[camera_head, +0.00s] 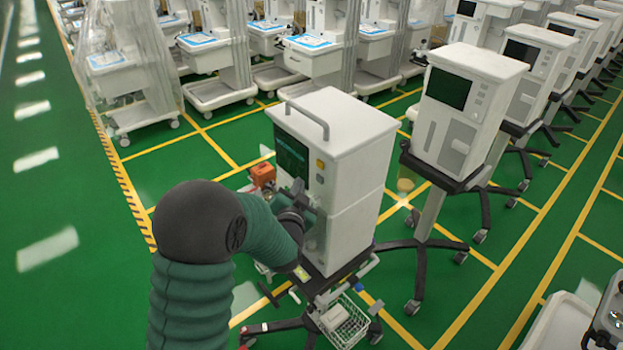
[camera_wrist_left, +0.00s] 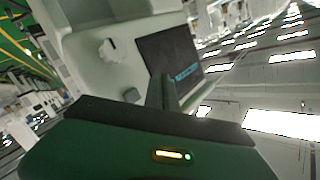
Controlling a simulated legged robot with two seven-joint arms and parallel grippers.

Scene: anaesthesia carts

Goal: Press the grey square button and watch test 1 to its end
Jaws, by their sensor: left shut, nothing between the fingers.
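The anaesthesia machine (camera_head: 345,130) stands in the middle of the head view, a white box with a handle on top and a dark screen (camera_head: 291,156) with teal text. Beside the screen are a yellow square (camera_head: 320,163) and, below it, a small grey square button (camera_head: 319,178). My left gripper (camera_head: 300,190) is shut and empty in front of this panel, below the screen. In the left wrist view the shut fingers (camera_wrist_left: 162,92) overlap the screen's edge (camera_wrist_left: 170,55); a grey square (camera_wrist_left: 132,95) and a pale knob (camera_wrist_left: 112,50) show beside them. I cannot tell whether the fingertips touch anything.
An orange-red part (camera_head: 262,174) sits on the machine's left side. A wire basket (camera_head: 343,322) hangs low at its front. Another machine (camera_head: 455,110) stands close on the right, with a row behind it. Draped carts (camera_head: 115,65) line the back. Green floor is clear at left.

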